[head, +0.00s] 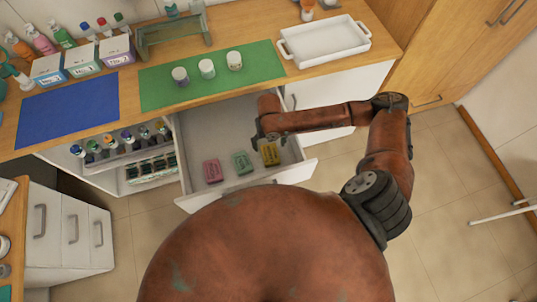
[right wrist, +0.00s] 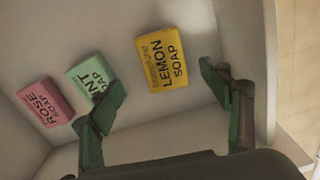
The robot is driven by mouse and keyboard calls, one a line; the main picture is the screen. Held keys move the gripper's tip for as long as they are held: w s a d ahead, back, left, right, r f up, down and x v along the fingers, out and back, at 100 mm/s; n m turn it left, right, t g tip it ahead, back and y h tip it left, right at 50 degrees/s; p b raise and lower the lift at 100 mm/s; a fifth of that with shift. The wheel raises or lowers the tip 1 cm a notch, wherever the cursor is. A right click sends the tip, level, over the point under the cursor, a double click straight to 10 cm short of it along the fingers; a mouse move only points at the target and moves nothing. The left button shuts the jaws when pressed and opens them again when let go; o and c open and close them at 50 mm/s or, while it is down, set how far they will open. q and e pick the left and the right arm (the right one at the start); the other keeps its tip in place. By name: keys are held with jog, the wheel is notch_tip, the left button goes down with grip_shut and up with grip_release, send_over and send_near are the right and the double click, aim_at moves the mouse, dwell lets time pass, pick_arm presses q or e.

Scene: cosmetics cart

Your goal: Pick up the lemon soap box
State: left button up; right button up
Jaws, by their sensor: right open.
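The yellow lemon soap box (head: 270,154) lies in the open drawer, at the right end of a row of three soap boxes. In the right wrist view the lemon soap box (right wrist: 162,58) shows its label, lying ahead of the gap between my fingers. My right gripper (head: 266,138) is over the drawer, close to the lemon box; in the wrist view the gripper (right wrist: 164,80) is open and empty. Its left finger overlaps part of the mint box in that view. My left gripper is in neither view.
The green mint box (head: 242,163) and the pink rose box (head: 212,171) lie left of the lemon box. The drawer (head: 205,125) has raised walls, with the right wall near my gripper. Above is a counter with a white tray (head: 325,43) and a green mat (head: 160,90).

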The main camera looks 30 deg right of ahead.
aim_at(271, 154)
jog(key=shift+s+d+f, duration=0.1)
jog(key=shift+s+f, duration=0.05)
jog(key=shift+f, duration=1.75)
jog(key=f, duration=0.2)
jog(key=f+b, duration=0.1)
jog(key=f, duration=0.1)
jog(key=shift+s+f, duration=0.2)
jog(key=shift+f, duration=0.05)
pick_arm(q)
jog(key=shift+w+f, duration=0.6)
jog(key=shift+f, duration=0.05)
pick_arm(e)
jog(key=shift+c, duration=0.3)
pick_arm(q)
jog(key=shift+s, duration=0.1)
pick_arm(e)
jog(key=shift+r, duration=0.1)
jog(key=c, duration=1.2)
